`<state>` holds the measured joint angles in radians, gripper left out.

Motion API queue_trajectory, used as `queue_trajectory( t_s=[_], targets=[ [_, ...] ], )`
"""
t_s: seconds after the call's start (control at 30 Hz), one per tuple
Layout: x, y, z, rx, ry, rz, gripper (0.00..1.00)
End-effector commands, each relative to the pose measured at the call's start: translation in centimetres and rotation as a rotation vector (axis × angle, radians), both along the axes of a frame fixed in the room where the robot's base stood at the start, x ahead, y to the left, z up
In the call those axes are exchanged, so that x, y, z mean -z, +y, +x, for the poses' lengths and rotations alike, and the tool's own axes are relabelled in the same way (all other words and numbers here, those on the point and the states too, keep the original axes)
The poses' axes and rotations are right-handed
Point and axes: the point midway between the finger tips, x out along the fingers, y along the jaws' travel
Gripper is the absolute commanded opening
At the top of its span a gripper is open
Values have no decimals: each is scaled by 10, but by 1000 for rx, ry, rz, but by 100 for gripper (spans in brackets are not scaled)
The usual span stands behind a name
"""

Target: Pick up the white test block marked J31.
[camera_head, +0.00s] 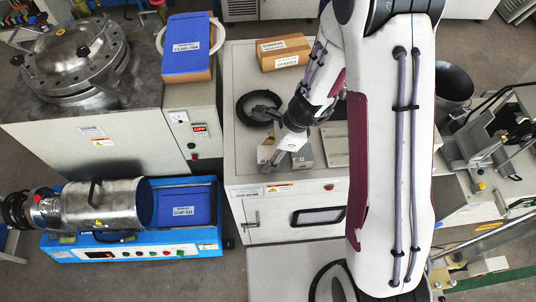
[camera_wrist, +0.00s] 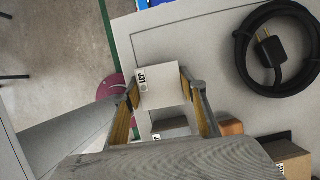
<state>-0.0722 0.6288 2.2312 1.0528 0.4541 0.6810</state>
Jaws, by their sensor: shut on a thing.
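The white test block marked J31 (camera_wrist: 158,88) sits between the two fingers of my gripper (camera_wrist: 161,84) in the wrist view, with its label facing the camera. The fingers touch it on both sides, so my gripper is shut on it. In the head view my gripper (camera_head: 273,158) is over the front part of the grey cabinet top (camera_head: 235,165), and I cannot clearly make out the held block there. Another pale block (camera_head: 302,157) is close beside my gripper. I cannot tell how high the held block is above the surface.
A black cable coil (camera_head: 247,108) lies behind and left of my gripper; it also shows in the wrist view (camera_wrist: 243,62). A brown cardboard box (camera_head: 283,51) stands at the back of the cabinet top. A light flat plate (camera_head: 334,145) lies to the right.

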Motion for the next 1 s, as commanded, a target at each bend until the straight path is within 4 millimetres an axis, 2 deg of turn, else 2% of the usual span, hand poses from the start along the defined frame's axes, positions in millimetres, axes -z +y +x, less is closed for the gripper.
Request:
queue_trajectory(
  t_s=[0.27, 0.8, 1.0],
  targets=[
    [-21, 0, 1, -1, -4, 0, 9],
    [-81, 0, 1, 0, -3, 1, 9],
    [-93, 0, 0, -1, -2, 0, 9]
  ],
)
